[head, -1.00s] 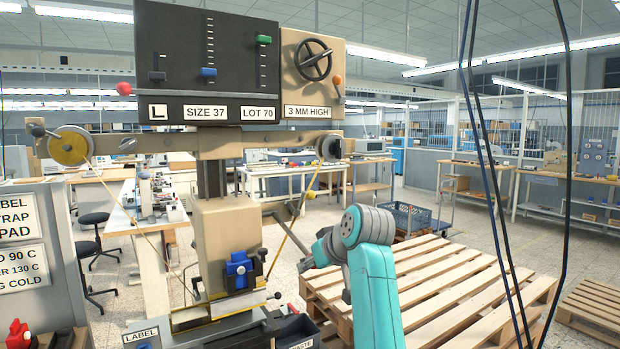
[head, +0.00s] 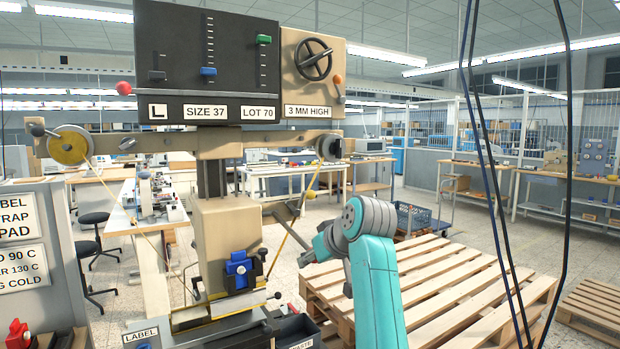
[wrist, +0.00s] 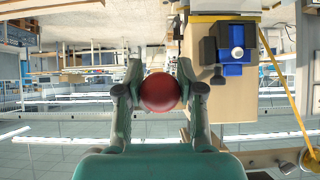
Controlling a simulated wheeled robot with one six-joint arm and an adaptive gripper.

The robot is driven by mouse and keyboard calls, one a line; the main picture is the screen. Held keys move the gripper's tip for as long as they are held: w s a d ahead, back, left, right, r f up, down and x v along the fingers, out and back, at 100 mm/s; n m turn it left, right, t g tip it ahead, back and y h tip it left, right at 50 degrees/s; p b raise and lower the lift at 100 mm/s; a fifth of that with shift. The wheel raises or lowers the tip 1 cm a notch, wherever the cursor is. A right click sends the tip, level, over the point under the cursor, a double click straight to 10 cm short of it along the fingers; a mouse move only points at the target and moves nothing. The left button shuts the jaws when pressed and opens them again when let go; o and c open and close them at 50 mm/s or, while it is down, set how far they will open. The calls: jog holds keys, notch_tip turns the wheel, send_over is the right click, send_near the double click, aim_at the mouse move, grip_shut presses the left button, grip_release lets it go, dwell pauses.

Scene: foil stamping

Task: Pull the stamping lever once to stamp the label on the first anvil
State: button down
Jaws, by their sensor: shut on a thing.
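The stamping press stands at centre left in the head view. Its beige press head (head: 228,222) carries a blue block (head: 238,268), which also shows in the wrist view (wrist: 235,50). Below it is a gold-coloured strip (head: 232,301) over the anvil area; I cannot make out a label there. My gripper (wrist: 160,80) has its two fingers on either side of a red ball knob (wrist: 160,93), the lever's knob, and is shut on it. A grey bar (head: 285,211) sticks out from the press head's right side.
A wooden pallet (head: 425,284) lies right of the press, beneath my arm. Dark cables (head: 487,180) hang at the right. A label tray (head: 140,337) and a dark bin (head: 292,327) sit at the press's foot. A sign panel (head: 22,240) stands left.

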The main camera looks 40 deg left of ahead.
jog(key=shift+s+d+r, duration=0.1)
jog(key=shift+d+r, duration=0.1)
jog(key=shift+r, duration=1.25)
jog(key=shift+d+r, duration=0.15)
jog(key=shift+r, duration=1.3)
jog(key=shift+a+r, duration=0.15)
jog(key=shift+r, duration=1.75)
jog(key=w+a+r, duration=0.1)
jog(key=a+r, duration=0.2)
jog(key=r, duration=0.6)
jog(key=shift+w+a+r, duration=0.2)
jog(key=shift+w+a, duration=0.15)
jog(key=shift+w, duration=0.05)
jog(key=c, duration=0.7)
grip_release()
jog(key=shift+o, duration=0.3)
jog(key=shift+f, duration=0.15)
